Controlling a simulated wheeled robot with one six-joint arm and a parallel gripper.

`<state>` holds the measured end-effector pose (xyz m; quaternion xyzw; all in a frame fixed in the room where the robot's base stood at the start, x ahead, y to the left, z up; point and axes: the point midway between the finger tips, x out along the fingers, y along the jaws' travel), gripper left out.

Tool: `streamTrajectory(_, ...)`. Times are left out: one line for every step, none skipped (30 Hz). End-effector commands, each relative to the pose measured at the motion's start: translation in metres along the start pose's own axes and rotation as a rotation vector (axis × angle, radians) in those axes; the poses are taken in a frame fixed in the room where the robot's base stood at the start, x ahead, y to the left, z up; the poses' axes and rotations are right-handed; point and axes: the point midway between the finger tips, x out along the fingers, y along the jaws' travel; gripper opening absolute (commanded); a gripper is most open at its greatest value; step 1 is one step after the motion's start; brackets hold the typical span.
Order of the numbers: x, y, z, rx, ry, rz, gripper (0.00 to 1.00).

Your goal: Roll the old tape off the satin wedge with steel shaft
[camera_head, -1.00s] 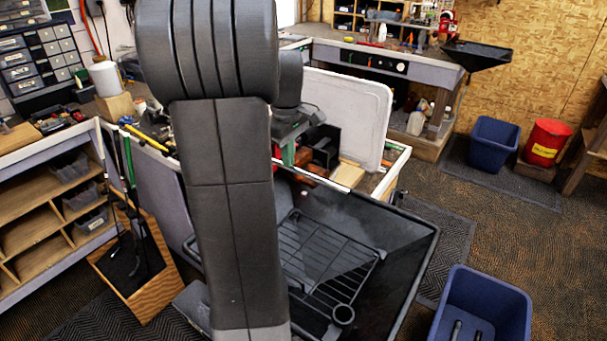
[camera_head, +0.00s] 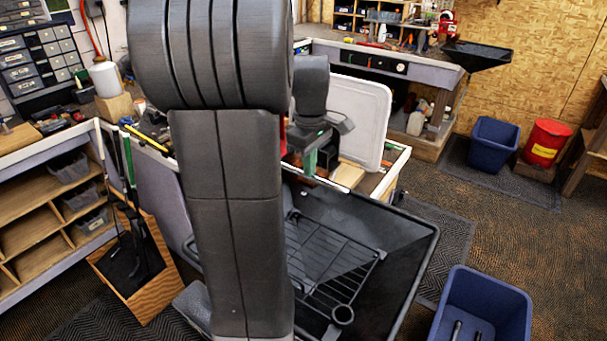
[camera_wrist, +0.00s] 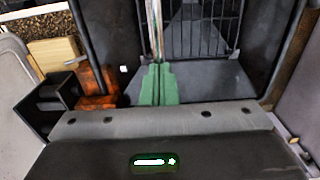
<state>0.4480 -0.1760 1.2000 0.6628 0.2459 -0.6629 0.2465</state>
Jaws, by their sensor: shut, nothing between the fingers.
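My gripper (camera_head: 310,162) has green fingers and hangs over the back edge of the black basin, beside the white panel. In the wrist view the green fingers (camera_wrist: 156,84) are shut with nothing between them. A shiny steel shaft (camera_wrist: 155,30) runs away from just beyond the fingertips toward the top edge; whether the fingers touch it is unclear. I cannot make out old tape on it or a wedge head. In the head view my arm hides the middle of the bench, and the shaft cannot be picked out there.
The black basin (camera_head: 408,262) holds a wire rack (camera_head: 330,262). A white panel (camera_head: 362,115) stands behind it. A wooden box (camera_head: 160,290) with dark clubs stands at left. A blue bin (camera_head: 485,290) with dark grips is at lower right. A red can (camera_head: 546,142) stands farther back.

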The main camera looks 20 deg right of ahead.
Motion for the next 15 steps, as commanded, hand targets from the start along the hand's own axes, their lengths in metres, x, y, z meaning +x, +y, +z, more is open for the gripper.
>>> streamTrajectory(0.001, 0.0, 0.002, 0.001, -0.003, -0.003, 0.0)
streamTrajectory(0.001, 0.0, 0.001, 0.001, -0.003, -0.003, 0.0)
streamTrajectory(0.001, 0.0, 0.001, 0.001, -0.003, -0.003, 0.0)
streamTrajectory(0.001, 0.0, 0.001, 0.001, -0.003, -0.003, 0.0)
streamTrajectory(0.001, 0.0, 0.001, 0.001, -0.003, -0.003, 0.0)
streamTrajectory(0.001, 0.0, 0.001, 0.001, -0.003, -0.003, 0.0)
streamTrajectory(0.001, 0.0, 0.001, 0.001, -0.003, -0.003, 0.0)
streamTrajectory(0.001, 0.0, 0.002, 0.001, -0.002, -0.002, 0.0)
streamTrajectory(0.001, 0.0, 0.003, 0.002, -0.002, -0.002, 0.0)
streamTrajectory(0.001, 0.0, 0.005, 0.002, -0.002, -0.002, 0.0)
streamTrajectory(0.001, 0.0, 0.007, 0.003, -0.002, -0.002, 0.0)
streamTrajectory(0.001, 0.0, 0.011, 0.004, -0.002, -0.002, 0.0)
streamTrajectory(0.001, 0.0, 0.014, 0.004, -0.002, -0.002, 0.0)
streamTrajectory(0.001, 0.0, 0.017, 0.004, -0.003, -0.002, 0.0)
streamTrajectory(0.001, -0.001, 0.022, 0.004, -0.003, -0.002, 0.0)
